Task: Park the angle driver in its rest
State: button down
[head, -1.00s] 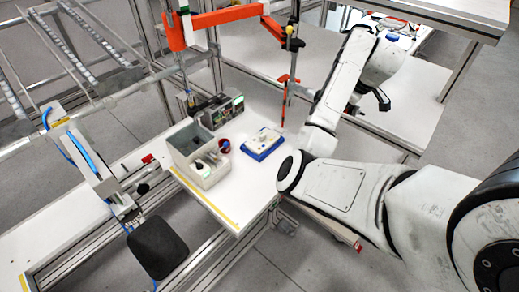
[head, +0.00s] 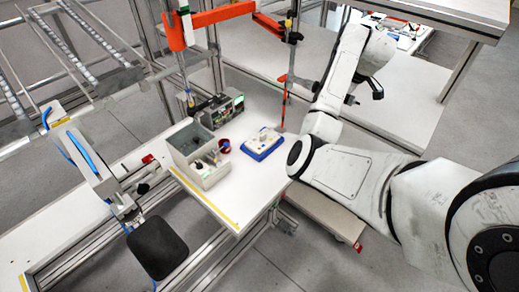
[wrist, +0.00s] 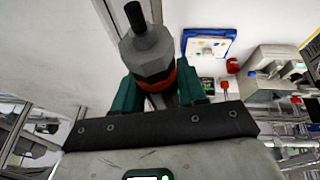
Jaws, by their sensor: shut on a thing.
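The angle driver (wrist: 151,52) shows in the wrist view as a grey faceted body with a black tip and an orange-red band. My gripper (wrist: 158,84) is shut on it, with green fingers on both sides of the band. The lower part of the driver is hidden by the fingers and the gripper body. I cannot tell which thing is the rest.
The white bench (head: 225,205) carries a blue and white tray (head: 262,144), a grey bin (head: 190,145), a red-blue cup (head: 224,146) and a grey device (head: 222,110).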

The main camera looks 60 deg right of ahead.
jog(key=shift+w+d, duration=0.25)
jog(key=shift+d, duration=0.35)
grip_release()
jog(key=shift+v, duration=3.7)
jog(key=shift+a+r, duration=0.15)
jog(key=shift+r, duration=0.3)
jog(key=shift+v, duration=1.35)
jog(key=shift+s+f, duration=0.1)
jog(key=shift+s, duration=0.05)
